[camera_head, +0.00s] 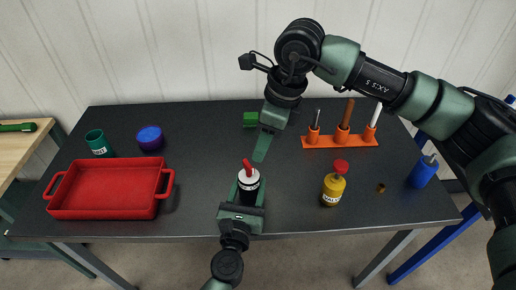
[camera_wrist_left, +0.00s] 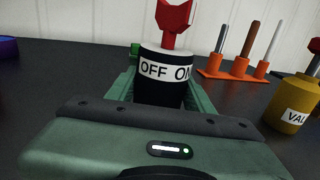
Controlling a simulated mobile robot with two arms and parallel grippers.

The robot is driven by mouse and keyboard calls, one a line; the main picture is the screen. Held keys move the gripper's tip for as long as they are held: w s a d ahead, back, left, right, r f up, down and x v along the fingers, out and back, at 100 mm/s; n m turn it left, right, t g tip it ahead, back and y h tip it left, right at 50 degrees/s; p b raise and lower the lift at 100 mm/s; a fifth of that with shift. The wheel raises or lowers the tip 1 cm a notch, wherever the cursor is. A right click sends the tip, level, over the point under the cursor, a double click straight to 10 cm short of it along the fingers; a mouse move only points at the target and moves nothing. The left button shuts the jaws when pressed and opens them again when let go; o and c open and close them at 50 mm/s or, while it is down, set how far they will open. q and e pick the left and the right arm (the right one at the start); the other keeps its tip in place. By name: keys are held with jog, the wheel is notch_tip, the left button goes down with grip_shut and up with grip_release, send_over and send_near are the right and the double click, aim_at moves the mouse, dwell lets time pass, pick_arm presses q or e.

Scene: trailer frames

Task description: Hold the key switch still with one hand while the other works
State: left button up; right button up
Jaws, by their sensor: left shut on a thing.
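The key switch (camera_head: 249,186) is a black cylinder with a white top and a red key (camera_head: 247,166) standing up from it. It stands upright near the front middle of the dark table. In the left wrist view the switch (camera_wrist_left: 162,72) shows a white label reading OFF and ON, with the red key (camera_wrist_left: 174,20) above. My left gripper (camera_head: 246,196) is shut on the switch body, its fingers on either side. My right gripper (camera_head: 263,146) hangs above and behind the switch, pointing down, apart from the key. Its fingers appear edge-on, so their opening is unclear.
A red tray (camera_head: 108,214), green cup (camera_head: 98,143) and blue container (camera_head: 150,138) are left. A green block (camera_head: 250,119) and orange tool rack (camera_head: 341,141) stand behind. A yellow valve (camera_head: 335,187), small brown piece (camera_head: 381,188) and blue cylinder (camera_head: 423,171) are right.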

aim_at(250, 165)
jog(key=a+f+m+t, duration=0.1)
jog(key=f+m, duration=0.1)
jog(key=f, duration=0.1)
jog(key=w+a+f+m+t, duration=0.1)
jog(key=f+m, duration=0.2)
jog(key=a+f+m+t, duration=0.1)
jog(key=f+m, duration=0.2)
jog(key=f, duration=0.1)
jog(key=shift+w+a+h, duration=0.1)
jog(key=shift+w+h, duration=0.2)
jog(key=shift+w, duration=0.1)
jog(key=shift+r, duration=0.1)
